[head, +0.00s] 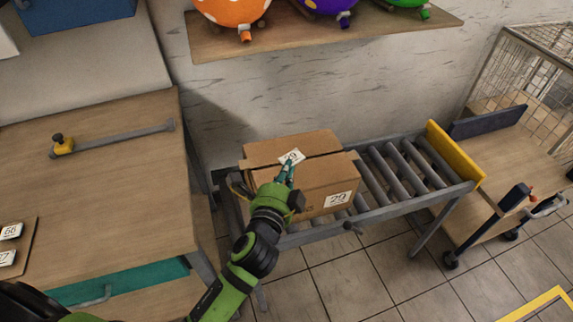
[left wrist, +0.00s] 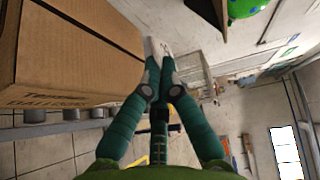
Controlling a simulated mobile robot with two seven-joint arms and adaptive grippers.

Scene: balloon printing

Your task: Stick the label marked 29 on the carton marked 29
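The carton marked 29 (head: 312,192) is a closed brown box on the roller conveyor, with a white tag reading 29 (head: 338,199) on its front side. The carton also fills the upper left of the left wrist view (left wrist: 60,50). My left gripper (head: 289,168) is shut on a small white label (head: 291,156), which shows against the carton's top in the head view. Its digits are partly hidden and hard to read. In the left wrist view the fingertips (left wrist: 158,55) meet on the white label. I cannot tell whether the label touches the carton. My right gripper is out of view.
The roller conveyor (head: 405,165) has free rollers right of the carton and ends at a yellow stop board (head: 454,155). A wooden table (head: 100,200) at left carries a board with other labels (head: 12,250). A shelf with balloons (head: 330,35) hangs behind. A cart (head: 515,165) stands at right.

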